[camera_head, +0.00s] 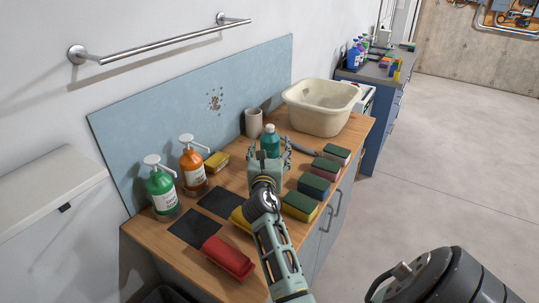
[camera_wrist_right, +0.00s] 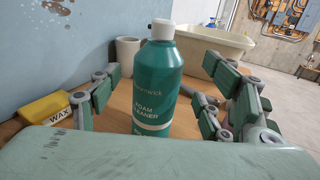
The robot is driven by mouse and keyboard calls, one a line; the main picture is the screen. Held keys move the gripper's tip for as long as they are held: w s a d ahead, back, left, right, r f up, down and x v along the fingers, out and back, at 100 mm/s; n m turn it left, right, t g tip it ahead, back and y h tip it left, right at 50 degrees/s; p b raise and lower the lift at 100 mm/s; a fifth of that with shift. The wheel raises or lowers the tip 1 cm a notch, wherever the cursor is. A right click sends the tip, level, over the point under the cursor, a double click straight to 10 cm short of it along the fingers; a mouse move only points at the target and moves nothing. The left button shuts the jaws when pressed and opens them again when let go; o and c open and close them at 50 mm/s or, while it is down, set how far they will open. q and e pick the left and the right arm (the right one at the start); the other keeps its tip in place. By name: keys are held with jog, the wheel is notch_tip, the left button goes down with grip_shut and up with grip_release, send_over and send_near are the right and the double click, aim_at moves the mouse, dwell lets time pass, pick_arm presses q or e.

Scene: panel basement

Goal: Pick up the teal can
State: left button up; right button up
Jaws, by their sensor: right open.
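The teal can is a teal bottle with a white cap and a foam cleaner label (camera_wrist_right: 155,85). It stands upright on the wooden counter, and its upper part shows in the head view (camera_head: 270,138). My right gripper (camera_head: 270,150) is open, with its fingers spread to either side of the bottle. In the right wrist view, the fingers (camera_wrist_right: 168,95) stand left and right of the bottle with gaps on both sides. The palm hides the bottle's base in that view. My left gripper is not in view.
A beige cup (camera_head: 253,122) and a cream basin (camera_head: 318,112) stand behind the bottle. Several sponges (camera_head: 314,187) line the right side of the wooden counter (camera_head: 222,226). Orange (camera_head: 193,168) and green (camera_head: 162,192) pump bottles and a yellow block (camera_head: 216,162) are left.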

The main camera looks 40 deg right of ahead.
jog(key=x, duration=0.4)
jog(key=shift+w+d+f, duration=0.1)
jog(key=shift+w+f, duration=0.25)
jog(key=shift+f, duration=0.05)
jog(key=c, duration=1.6)
jog(key=shift+r, duration=0.15)
jog(key=shift+c, duration=0.3)
